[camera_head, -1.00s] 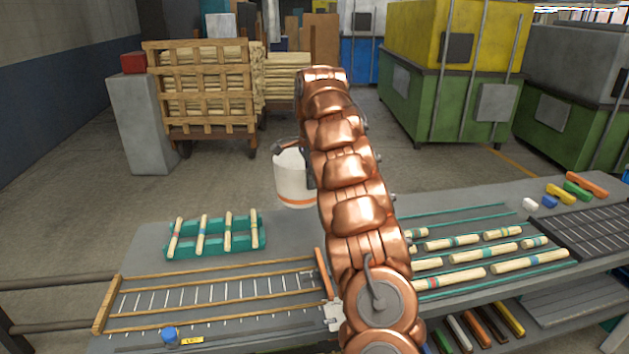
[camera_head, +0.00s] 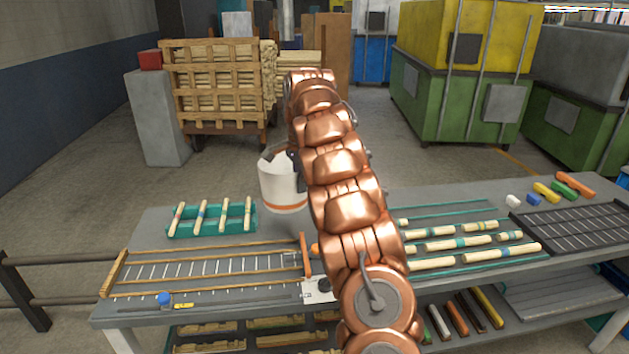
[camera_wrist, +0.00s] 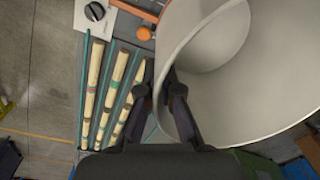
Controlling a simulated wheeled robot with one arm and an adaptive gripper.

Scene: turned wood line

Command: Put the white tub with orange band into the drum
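The white tub with an orange band (camera_head: 284,186) is in the air beyond the bench's back edge, left of my arm, partly hidden by the arm in the head view. In the wrist view its open mouth and pale, empty inside (camera_wrist: 270,85) fill the right side. My gripper (camera_wrist: 164,82) has one dark finger inside the tub and the other outside, shut on its wall at the rim. The tub looks roughly upright in the head view. I cannot make out a drum in either view.
A grey bench (camera_head: 520,270) crosses the front, with a teal rack (camera_head: 212,224) of turned pieces, a ruled jig (camera_head: 205,271) and a dark grid tray (camera_head: 580,222). Behind stand a loaded wooden trolley (camera_head: 220,85), a grey pedestal (camera_head: 158,120) and green-and-yellow machines (camera_head: 455,100). Open floor lies between.

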